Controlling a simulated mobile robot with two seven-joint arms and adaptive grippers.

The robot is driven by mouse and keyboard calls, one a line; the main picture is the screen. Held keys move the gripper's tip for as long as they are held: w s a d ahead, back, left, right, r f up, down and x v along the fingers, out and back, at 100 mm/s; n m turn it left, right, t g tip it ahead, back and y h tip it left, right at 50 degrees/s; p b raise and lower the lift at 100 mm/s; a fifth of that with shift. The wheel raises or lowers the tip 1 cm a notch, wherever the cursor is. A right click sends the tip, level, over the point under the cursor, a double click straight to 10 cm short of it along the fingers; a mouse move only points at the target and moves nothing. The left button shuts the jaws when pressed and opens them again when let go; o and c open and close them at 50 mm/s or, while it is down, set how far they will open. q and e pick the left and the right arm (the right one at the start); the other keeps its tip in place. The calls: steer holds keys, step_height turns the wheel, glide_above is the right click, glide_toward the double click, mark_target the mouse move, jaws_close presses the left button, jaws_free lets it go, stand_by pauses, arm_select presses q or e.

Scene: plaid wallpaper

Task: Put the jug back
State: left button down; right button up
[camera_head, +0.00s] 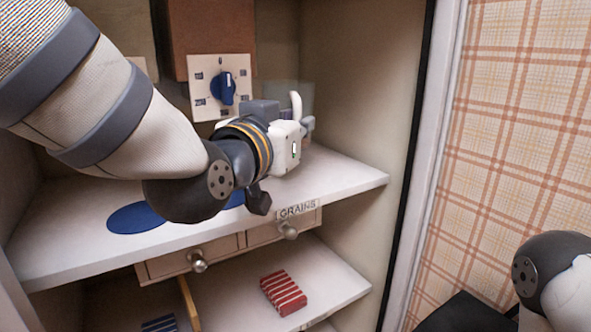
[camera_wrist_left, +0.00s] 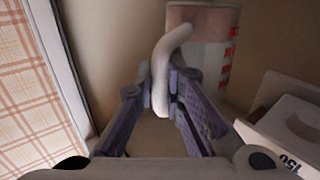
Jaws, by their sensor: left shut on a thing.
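The jug (camera_head: 306,92) is a see-through vessel with a white handle, partly hidden behind my left gripper in the head view. In the left wrist view its clear body (camera_wrist_left: 205,55) carries red markings, and its curved white handle (camera_wrist_left: 163,60) stands between the fingers. My left gripper (camera_head: 304,128) is shut on the handle, above the right part of the cabinet's upper shelf (camera_head: 335,175). I cannot tell whether the jug's base touches the shelf. My right gripper is out of view; only part of my right arm shows at the lower right.
A brown box with a blue dial (camera_head: 224,88) stands at the back of the shelf. A blue round mat (camera_head: 136,218) lies at the left. Below are drawers with knobs, one labelled GRAINS (camera_head: 297,209), and a red striped item (camera_head: 283,293). The cabinet's side wall (camera_head: 375,90) bounds the right.

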arm_select(q)
step_height(320, 180, down, 7)
stand_by(0.3)
steer(key=c, duration=1.7)
jaws_free()
steer(key=v, duration=0.7)
steer(key=shift+s+a+r, duration=0.1)
steer(key=shift+s, duration=0.2)
